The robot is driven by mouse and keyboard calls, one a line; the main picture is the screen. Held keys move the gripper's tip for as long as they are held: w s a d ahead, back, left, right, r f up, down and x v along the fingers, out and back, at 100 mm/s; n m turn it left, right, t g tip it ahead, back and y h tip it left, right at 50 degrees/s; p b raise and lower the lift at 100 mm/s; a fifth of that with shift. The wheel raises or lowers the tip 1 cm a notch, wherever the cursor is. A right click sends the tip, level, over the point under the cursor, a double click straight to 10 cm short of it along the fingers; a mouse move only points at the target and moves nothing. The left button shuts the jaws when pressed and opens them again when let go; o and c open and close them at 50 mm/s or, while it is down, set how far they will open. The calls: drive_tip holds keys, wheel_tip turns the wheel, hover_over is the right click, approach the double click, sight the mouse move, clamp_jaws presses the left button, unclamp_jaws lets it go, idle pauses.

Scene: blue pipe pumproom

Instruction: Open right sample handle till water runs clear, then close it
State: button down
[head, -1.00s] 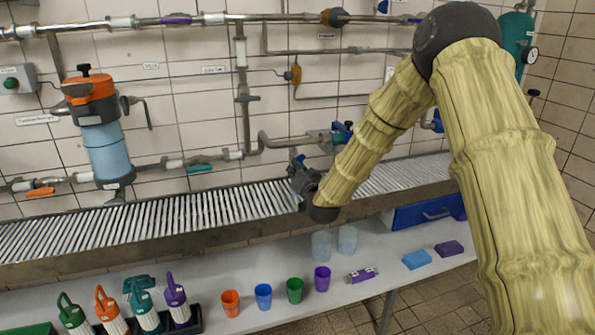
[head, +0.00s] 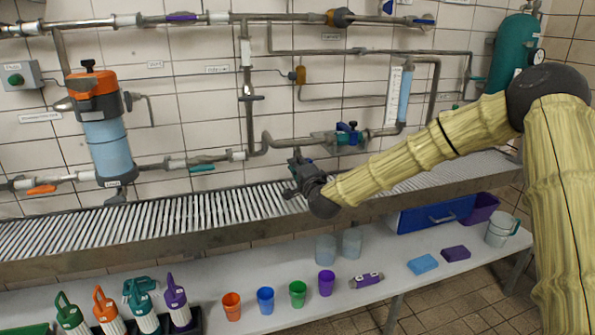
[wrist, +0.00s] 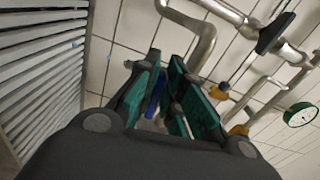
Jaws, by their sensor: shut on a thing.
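My gripper (head: 297,172) is at the wall piping, just above the slatted grating, below the bent grey pipe. In the wrist view its dark green fingers (wrist: 166,98) are closed around a narrow blue piece (wrist: 157,92), which looks like the sample handle. Most of that piece is hidden by the fingers, so its angle cannot be told. The grey sample pipe (wrist: 203,48) bends just beyond the fingers. I cannot make out a water stream or its colour; only tiny pale blue specks show near the fingers.
The slatted grating (head: 150,220) runs below the pipes. A blue-handled valve (head: 347,132) is right of my gripper. On the lower shelf stand an orange cup (head: 231,307), blue cup (head: 265,300), green cup (head: 298,294) and purple cup (head: 326,283). An orange-topped filter (head: 105,140) hangs at left.

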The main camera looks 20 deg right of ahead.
drive_tip(key=shift+d+m, duration=0.1)
drive_tip(key=shift+m, duration=0.5)
drive_tip(key=shift+r+b, duration=0.1)
drive_tip(key=shift+b, duration=0.2)
drive_tip(key=c, duration=1.5)
unclamp_jaws()
drive_tip(key=shift+c, duration=0.2)
drive_tip(key=s, duration=1.2)
drive_tip(key=shift+d, duration=0.15)
